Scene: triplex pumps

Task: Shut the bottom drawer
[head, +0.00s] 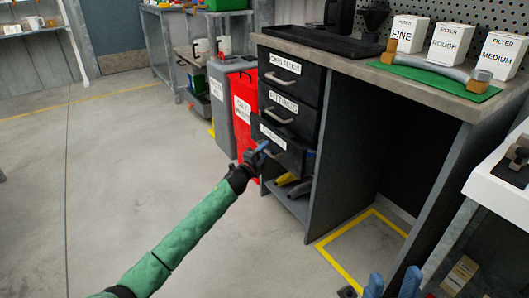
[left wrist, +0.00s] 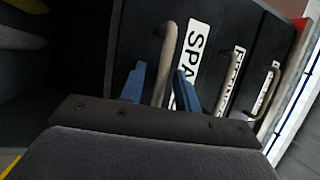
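The bottom drawer (head: 291,157) is the lowest of the dark drawers under the workbench. Its front stands out from the drawers above, so it is partly open. Its white label, starting "SPA", shows in the left wrist view (left wrist: 193,45). My left gripper (head: 264,147) is at this drawer's front. In the left wrist view, its blue fingers (left wrist: 160,88) are apart, on either side of the drawer's curved handle (left wrist: 168,45), with a gap visible on one side. My right gripper (head: 393,280) is at the lower right of the head view, fingers apart and empty.
The middle drawer (head: 302,118) and top drawer (head: 307,82) look closed. Yellow and dark items lie on an open shelf (head: 291,205) below. A red bin (head: 243,95) and a grey bin (head: 220,110) stand left of the drawers. Floor in front is clear.

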